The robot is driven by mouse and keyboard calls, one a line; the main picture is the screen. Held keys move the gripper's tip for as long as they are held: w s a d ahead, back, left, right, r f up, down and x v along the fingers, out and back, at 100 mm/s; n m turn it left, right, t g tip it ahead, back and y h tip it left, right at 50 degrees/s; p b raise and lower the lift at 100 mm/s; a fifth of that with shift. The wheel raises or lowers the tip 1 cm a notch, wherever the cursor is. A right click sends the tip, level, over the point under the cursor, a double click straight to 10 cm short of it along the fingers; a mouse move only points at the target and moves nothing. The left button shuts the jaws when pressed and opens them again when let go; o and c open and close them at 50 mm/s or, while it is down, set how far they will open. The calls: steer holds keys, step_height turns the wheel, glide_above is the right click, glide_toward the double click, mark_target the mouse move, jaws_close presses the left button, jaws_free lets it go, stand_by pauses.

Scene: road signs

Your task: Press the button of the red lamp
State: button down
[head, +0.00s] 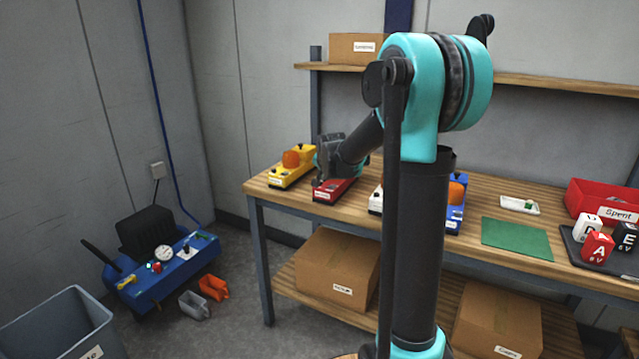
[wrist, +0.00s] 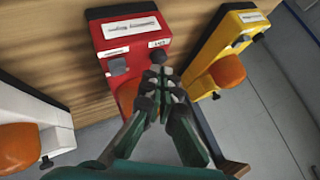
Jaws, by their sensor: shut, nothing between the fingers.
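The red lamp (head: 337,190) is a red box on the workbench, partly hidden by my gripper in the head view. In the wrist view the red lamp (wrist: 107,36) shows a long white label, two small labels and an orange dome mostly behind my fingers. A dark knob (wrist: 117,66) sits at its left edge. Another dark part near the small right label is close to my fingertips, and I cannot tell clearly which part is the button. My gripper (wrist: 160,76) is shut and empty over the lamp; contact cannot be told. It also shows in the head view (head: 318,180).
A yellow lamp (head: 291,168) stands left of the red one. A white lamp (head: 376,201) and a blue lamp (head: 454,212) stand to its right, partly behind my arm. A green mat (head: 517,238) and a red bin (head: 600,197) lie farther right. A shelf (head: 540,82) runs above.

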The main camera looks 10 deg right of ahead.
mark_target(322, 187)
steer(key=shift+f, duration=0.35)
steer(key=shift+r, duration=0.45)
steer(key=shift+r, duration=3)
